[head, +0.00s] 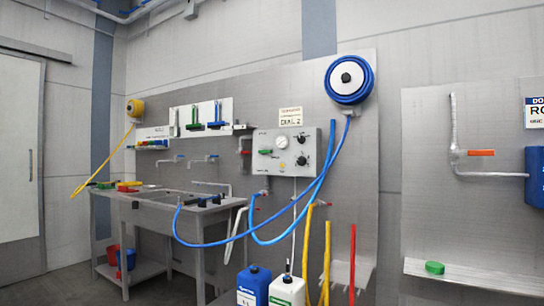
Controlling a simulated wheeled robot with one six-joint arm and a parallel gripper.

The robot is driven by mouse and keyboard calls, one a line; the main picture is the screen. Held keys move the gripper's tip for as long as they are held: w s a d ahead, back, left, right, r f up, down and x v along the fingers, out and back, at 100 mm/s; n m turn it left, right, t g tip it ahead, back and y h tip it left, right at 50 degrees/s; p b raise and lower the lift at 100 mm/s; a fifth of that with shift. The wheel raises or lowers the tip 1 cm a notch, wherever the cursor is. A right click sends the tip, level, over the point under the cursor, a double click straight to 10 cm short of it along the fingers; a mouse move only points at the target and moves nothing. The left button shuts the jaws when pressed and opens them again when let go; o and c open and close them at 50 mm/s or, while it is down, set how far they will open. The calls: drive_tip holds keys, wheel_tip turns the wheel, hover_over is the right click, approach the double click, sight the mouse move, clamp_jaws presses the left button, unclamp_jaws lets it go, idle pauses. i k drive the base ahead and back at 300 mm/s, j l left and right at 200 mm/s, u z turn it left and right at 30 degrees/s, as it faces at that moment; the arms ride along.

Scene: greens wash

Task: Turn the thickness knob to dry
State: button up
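A grey control panel (262,168) is fixed to the metal wall sheet near the middle of the head view. It carries a round white gauge (282,143), an upper black knob (302,139) and a lower black knob (301,160) on its right side. The knob labels are too small to read, so I cannot tell which knob is for thickness or where either points. A yellow round part (282,166) sits below the gauge. My gripper is not in view.
A blue hose reel (345,79) hangs above right; its hose (320,187) loops down past the panel's right side. Blue (254,282) and white (286,291) canisters and upright yellow and red poles (352,264) stand below. A metal sink table (165,205) is left.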

sight(301, 139)
drive_tip(key=i+u, duration=0.1)
drive_tip(key=i, duration=2)
